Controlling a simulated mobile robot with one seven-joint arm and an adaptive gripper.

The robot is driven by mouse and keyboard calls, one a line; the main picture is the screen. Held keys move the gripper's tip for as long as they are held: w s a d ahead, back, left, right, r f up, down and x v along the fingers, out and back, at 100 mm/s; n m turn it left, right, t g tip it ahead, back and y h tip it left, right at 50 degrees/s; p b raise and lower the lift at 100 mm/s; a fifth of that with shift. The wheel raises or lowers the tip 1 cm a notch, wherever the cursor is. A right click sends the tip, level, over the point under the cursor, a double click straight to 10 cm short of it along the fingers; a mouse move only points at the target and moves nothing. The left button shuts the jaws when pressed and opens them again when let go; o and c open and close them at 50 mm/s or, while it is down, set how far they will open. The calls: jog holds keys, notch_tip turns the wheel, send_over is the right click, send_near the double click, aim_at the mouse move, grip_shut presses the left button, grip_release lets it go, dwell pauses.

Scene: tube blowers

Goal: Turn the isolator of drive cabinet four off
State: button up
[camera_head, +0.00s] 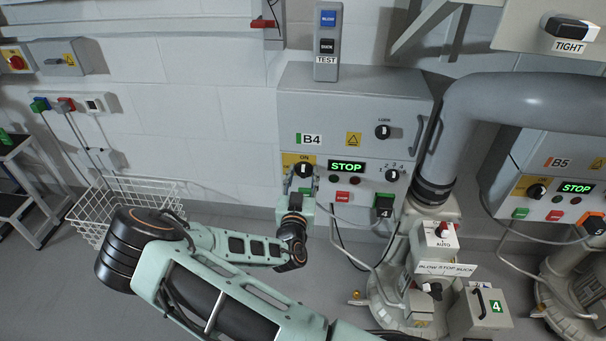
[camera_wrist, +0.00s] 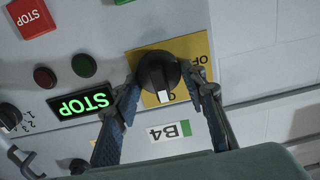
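Cabinet B4 (camera_head: 350,105) is a grey wall box with a green-lit STOP display. Its isolator is a black rotary knob (camera_head: 304,170) on a yellow plate at the left of the panel. In the wrist view, which is upside down, the isolator knob (camera_wrist: 158,72) has its white mark at the ON lettering, with OFF off to the right side of the plate. My gripper (camera_head: 303,184) is at the knob, from below in the head view. In the wrist view the fingers of my gripper (camera_wrist: 166,92) are apart, one on each side of the knob, with a small gap visible on the right.
A red stop button (camera_head: 343,196) and a selector knob (camera_head: 392,175) are on the same panel. A large grey pipe (camera_head: 520,98) and cabinet B5 (camera_head: 560,165) are to the right. A wire basket (camera_head: 125,205) is at the left.

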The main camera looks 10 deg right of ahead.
jog(key=c, duration=0.3)
jog(key=shift+c, duration=0.2)
jog(key=n, duration=0.3)
jog(key=shift+n+b, duration=0.4)
jog(key=n, duration=0.4)
jog(key=shift+a+f+n+b, duration=0.1)
jog(key=shift+a+n+b, duration=0.1)
jog(key=shift+n+b, duration=0.15)
jog(key=n, duration=0.4)
jog(key=shift+w+f+n+b, duration=0.1)
jog(key=shift+n+b, duration=0.15)
jog(key=shift+b, duration=0.05)
jog(key=shift+n+b, duration=0.35)
jog(key=shift+n, duration=2.15)
